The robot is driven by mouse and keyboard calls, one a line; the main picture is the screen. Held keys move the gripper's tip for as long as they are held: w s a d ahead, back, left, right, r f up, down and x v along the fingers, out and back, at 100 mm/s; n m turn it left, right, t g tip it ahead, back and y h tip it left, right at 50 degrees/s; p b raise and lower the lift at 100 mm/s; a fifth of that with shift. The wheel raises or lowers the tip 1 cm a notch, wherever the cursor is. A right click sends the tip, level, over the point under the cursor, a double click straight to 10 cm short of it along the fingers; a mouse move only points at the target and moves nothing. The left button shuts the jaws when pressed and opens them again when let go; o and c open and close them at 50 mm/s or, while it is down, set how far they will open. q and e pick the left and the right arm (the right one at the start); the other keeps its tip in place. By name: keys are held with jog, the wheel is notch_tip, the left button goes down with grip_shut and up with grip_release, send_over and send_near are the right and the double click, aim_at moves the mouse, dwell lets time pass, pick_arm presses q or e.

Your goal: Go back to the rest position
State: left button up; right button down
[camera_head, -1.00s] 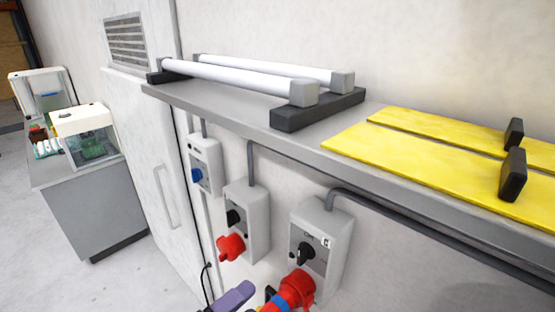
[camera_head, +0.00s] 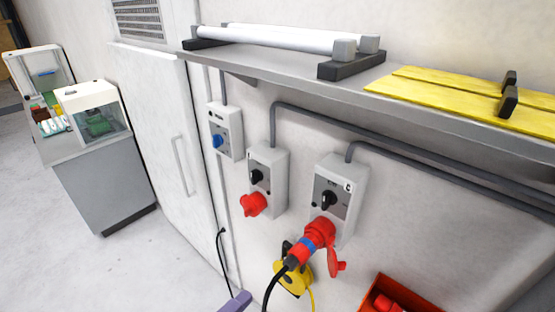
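Only a small purple tip (camera_head: 236,303) shows at the bottom edge, slanting up from the lower left. It looks like part of my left gripper; its fingertips and opening are not shown. It is apart from the red plug with a blue ring (camera_head: 310,243), which sits at the underside of the right grey switch box (camera_head: 340,190) with a black cable hanging from it. No gripper is seen touching the plug. My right gripper is out of view.
A shelf (camera_head: 270,68) carries white tubes (camera_head: 290,38) and yellow boards (camera_head: 440,92) above more switch boxes (camera_head: 268,170). A red crate (camera_head: 375,285) and a yellow object (camera_head: 293,279) are low. A grey cabinet (camera_head: 105,190) with machines stands left. The floor between is clear.

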pick_arm(q)
jog(key=s+a+f+n+g+y, duration=0.5)
jog(key=s+a+f+n, duration=0.3)
jog(key=f+n, duration=0.25)
jog(key=s+a+f+n+g+y, duration=0.55)
jog(key=s+a+f+n, duration=0.2)
jog(key=f+n, duration=0.35)
notch_tip(320, 180, up, 18)
jog(key=m+t+p, duration=0.1)
jog(key=p, duration=1.7)
jog(key=shift+w, duration=0.2)
jog(key=shift+a+m, duration=0.1)
jog(key=shift+m, duration=0.15)
